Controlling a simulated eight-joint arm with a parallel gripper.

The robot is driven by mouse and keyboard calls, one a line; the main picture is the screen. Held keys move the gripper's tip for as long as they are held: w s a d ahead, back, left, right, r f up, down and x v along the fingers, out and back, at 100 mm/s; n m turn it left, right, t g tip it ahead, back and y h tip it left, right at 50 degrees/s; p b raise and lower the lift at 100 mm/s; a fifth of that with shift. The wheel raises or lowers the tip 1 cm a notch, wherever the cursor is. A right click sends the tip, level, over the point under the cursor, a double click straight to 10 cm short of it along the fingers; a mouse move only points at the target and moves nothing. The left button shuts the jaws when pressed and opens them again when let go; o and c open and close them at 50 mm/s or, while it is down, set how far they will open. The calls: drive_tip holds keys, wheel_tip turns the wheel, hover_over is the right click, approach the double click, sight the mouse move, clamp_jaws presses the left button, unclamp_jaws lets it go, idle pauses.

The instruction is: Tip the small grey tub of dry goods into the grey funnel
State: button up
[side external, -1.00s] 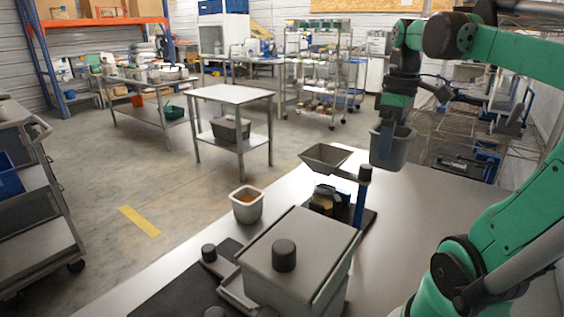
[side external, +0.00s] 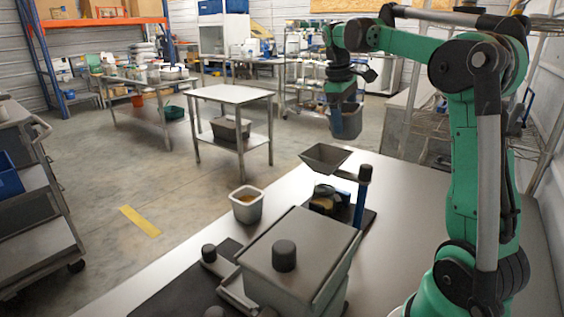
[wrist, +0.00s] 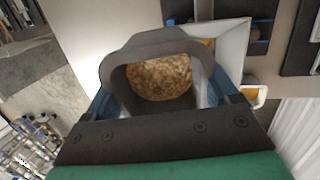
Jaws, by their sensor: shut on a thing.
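My gripper (side external: 337,119) is shut on the small grey tub (side external: 351,124) and holds it in the air, above and slightly to the right of the funnel in the side view. The tub looks about upright. In the wrist view the tub (wrist: 117,75) is between the blue fingers, with tan, grainy dry goods (wrist: 160,78) inside. The grey funnel (side external: 325,158) is a square, open hopper on a stand with a blue post. In the wrist view its pale wall (wrist: 234,42) shows beyond the tub, partly hidden by it.
A second light tub (side external: 247,208) with orange-brown contents stands on the bench left of the funnel. A large grey lidded box (side external: 300,250) with a black knob is in front. The blue post (side external: 360,205) rises beside the funnel. The bench right of the post is clear.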

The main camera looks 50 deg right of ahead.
drive_tip(key=g+h, duration=0.1)
drive_tip(key=h, duration=0.1)
drive_tip(key=g+h, duration=0.1)
drive_tip(key=h, duration=0.1)
drive_tip(key=shift+w+r, duration=0.1)
drive_tip(key=shift+r, duration=0.25)
drive_tip(key=g+h, duration=0.2)
drive_tip(key=h, duration=0.1)
drive_tip(key=shift+a+f, duration=0.15)
drive_tip(key=h, duration=0.1)
drive_tip(key=g+h, duration=0.1)
drive_tip(key=shift+w+a+f+g+h, duration=0.2)
drive_tip(key=shift+f+g+h, duration=0.1)
drive_tip(key=shift+f+h, duration=0.1)
drive_tip(key=h, duration=0.1)
drive_tip(key=g+h, duration=0.1)
drive_tip(key=f+g+h, duration=0.1)
drive_tip(key=shift+w+a+h, duration=0.1)
drive_tip(key=shift+a+h, duration=0.2)
drive_tip(key=shift+a, duration=0.05)
drive_tip(key=shift+w+a+g+h, duration=0.1)
drive_tip(key=shift+g+h, duration=0.2)
drive_tip(key=shift+h, duration=0.2)
drive_tip(key=shift+w+a+r+g+h, duration=0.1)
drive_tip(key=shift+a+g+h, duration=0.15)
drive_tip(key=shift+g+h, duration=0.55)
